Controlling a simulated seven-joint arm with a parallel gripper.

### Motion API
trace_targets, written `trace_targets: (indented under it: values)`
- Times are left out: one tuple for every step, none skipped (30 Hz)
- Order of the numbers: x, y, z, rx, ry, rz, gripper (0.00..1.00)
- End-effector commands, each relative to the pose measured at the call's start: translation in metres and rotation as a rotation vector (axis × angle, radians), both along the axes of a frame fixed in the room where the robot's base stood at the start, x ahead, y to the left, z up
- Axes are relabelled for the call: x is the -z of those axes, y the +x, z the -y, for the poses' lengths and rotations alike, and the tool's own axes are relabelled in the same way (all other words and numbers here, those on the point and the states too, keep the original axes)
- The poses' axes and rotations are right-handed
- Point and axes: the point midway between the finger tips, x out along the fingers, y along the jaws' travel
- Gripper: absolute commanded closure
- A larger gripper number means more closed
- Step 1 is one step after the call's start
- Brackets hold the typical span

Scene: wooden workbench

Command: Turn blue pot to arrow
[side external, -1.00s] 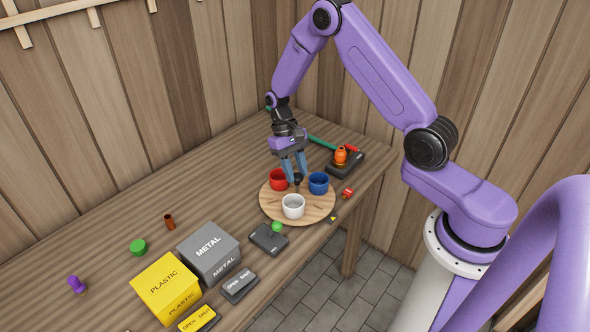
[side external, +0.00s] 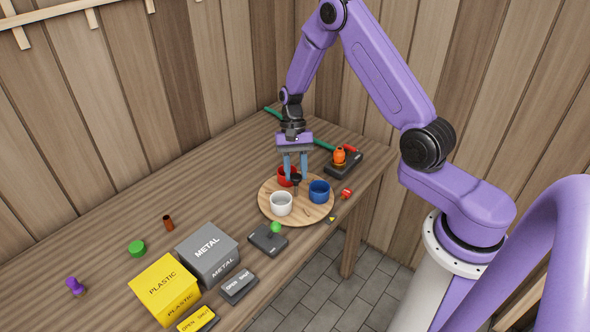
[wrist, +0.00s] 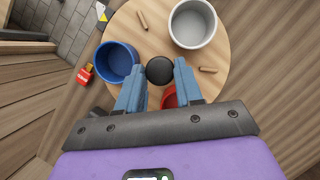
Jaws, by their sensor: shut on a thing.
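A round wooden turntable (side external: 268,206) carries a blue pot (side external: 319,191), a white pot (side external: 281,204) and a red pot (side external: 286,173). My gripper (side external: 296,177) points down at its centre, shut on the black knob (wrist: 160,70). The arrow marker (side external: 332,218), a dark tile with yellow, lies beyond the turntable's front right edge. The blue pot is on the right side, not lined up with the arrow; in the wrist view the blue pot (wrist: 117,62) sits below the arrow (wrist: 103,15). My fingers partly hide the red pot.
A red block (side external: 346,193) lies close to the turntable's right edge. A dark pad with a green ball (side external: 276,228) is in front. A dark box with an orange item (side external: 340,155) stands behind right. METAL (side external: 208,252) and PLASTIC (side external: 166,288) boxes are left.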

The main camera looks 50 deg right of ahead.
Motion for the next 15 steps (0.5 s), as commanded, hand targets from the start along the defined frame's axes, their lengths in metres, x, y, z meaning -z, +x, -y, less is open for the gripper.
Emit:
trace_targets:
  values:
    - [-0.0017, 0.001, 0.0003, 0.026, 0.0, 0.003, 1.0]
    - [-0.0018, 0.001, 0.0003, 0.04, 0.001, 0.003, 1.0]
    - [-0.0019, 0.0009, 0.0005, 0.06, 0.001, 0.004, 1.0]
    - [-0.0018, 0.0009, 0.0006, 0.076, 0.001, 0.004, 1.0]
    - [-0.0018, 0.0008, 0.0007, 0.091, 0.0, 0.004, 1.0]
    - [-0.0018, 0.0006, 0.001, 0.111, 0.0, 0.004, 1.0]
    - [-0.0019, 0.0005, 0.0009, 0.126, 0.0, 0.004, 1.0]
    - [-0.0019, 0.0005, 0.0009, 0.14, 0.001, 0.005, 1.0]
    - [-0.002, 0.0004, 0.0011, 0.16, 0.001, 0.005, 1.0]
    - [-0.002, 0.0003, 0.0012, 0.176, 0.0, 0.004, 1.0]
    - [-0.0019, 0.0002, 0.0014, 0.191, 0.0, 0.004, 1.0]
    - [-0.0019, 0.0001, 0.0016, 0.212, 0.001, 0.005, 1.0]
    - [-0.0017, -0.0001, 0.0017, 0.226, 0.001, 0.005, 1.0]
    - [-0.0018, -0.0003, 0.0017, 0.241, 0.0, 0.004, 1.0]
    - [-0.0018, -0.0005, 0.0018, 0.26, 0.001, 0.004, 1.0]
